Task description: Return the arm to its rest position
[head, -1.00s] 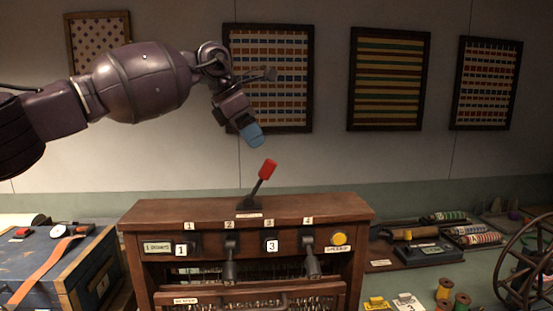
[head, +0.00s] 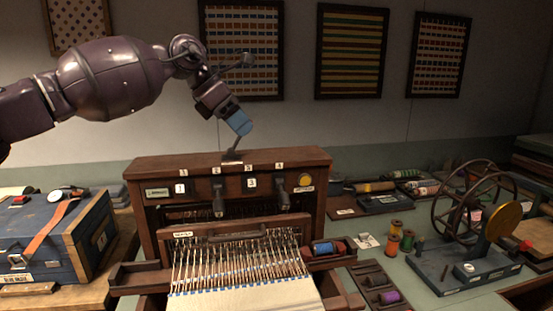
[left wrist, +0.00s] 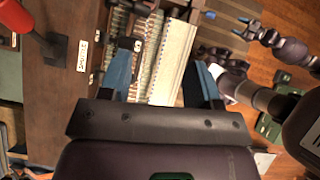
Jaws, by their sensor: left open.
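My left arm reaches in from the left in the head view. Its gripper (head: 238,122), with blue fingertips, hangs in the air above the loom's wooden top box (head: 290,158). In the left wrist view the two blue fingers (left wrist: 163,60) stand apart with nothing between them. The lever (head: 232,154) on the box leans up behind the gripper, its red knob hidden in the head view. The red knob (left wrist: 12,18) shows off to the side in the left wrist view, clear of the fingers. A second arm of mine (left wrist: 290,50) shows at the right there; its gripper is too small to read.
The loom's threads and white cloth (head: 245,300) stretch out in front of the box. A blue crate (head: 60,240) stands at the left. A spinning wheel (head: 470,205) and spools (head: 393,243) are on the right. Open air surrounds the left arm before the wall.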

